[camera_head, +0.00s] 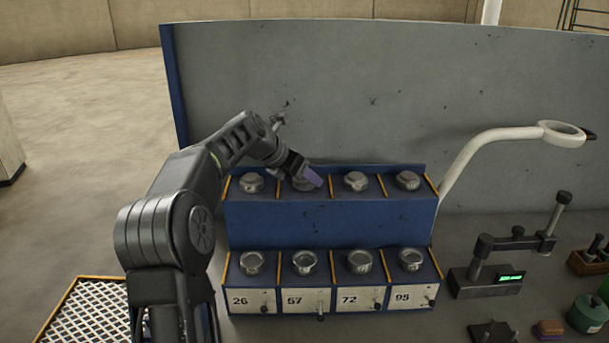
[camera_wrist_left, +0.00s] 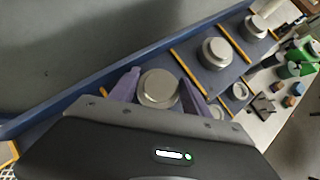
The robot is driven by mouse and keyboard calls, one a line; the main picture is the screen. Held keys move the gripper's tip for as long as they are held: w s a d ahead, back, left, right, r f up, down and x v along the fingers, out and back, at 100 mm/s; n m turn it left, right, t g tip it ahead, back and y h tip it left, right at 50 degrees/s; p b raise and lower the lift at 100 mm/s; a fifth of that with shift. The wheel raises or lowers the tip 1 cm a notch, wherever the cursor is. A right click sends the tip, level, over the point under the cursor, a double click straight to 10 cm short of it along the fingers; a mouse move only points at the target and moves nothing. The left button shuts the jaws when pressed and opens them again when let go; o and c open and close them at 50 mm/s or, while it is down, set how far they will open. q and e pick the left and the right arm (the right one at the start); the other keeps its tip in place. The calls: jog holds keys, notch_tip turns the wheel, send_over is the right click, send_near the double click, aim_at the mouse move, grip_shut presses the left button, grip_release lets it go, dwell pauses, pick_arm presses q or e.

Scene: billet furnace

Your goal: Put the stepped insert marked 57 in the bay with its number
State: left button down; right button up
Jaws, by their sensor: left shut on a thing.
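A blue two-level rack (camera_head: 330,217) stands against the grey panel. Its upper level holds stepped metal inserts in a row, parted by yellow dividers. My left gripper (camera_head: 312,177) is at the second upper place from the left, shut on the stepped insert there (camera_head: 301,185). In the left wrist view the purple fingers (camera_wrist_left: 160,92) sit on both sides of this round insert (camera_wrist_left: 158,86). No number on it can be read. The lower bays have plates 26, 57 (camera_head: 296,300), 72 and 95, each with a round metal piece. My right gripper is not in view.
Other inserts stand close by on the upper level, at its left end (camera_head: 251,183) and to the right (camera_head: 355,181). A white curved arm with a ring (camera_head: 560,131) rises at right. A gauge with a green display (camera_head: 508,278) stands right of the rack. A mesh tray (camera_head: 90,310) is at lower left.

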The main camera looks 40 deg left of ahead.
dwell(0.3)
pick_arm(q)
jog(key=shift+f, duration=0.15)
jog(key=c, duration=0.8)
grip_release()
jog(key=shift+o, duration=0.2)
jog(key=b+v, duration=0.2)
jog(key=v, duration=1)
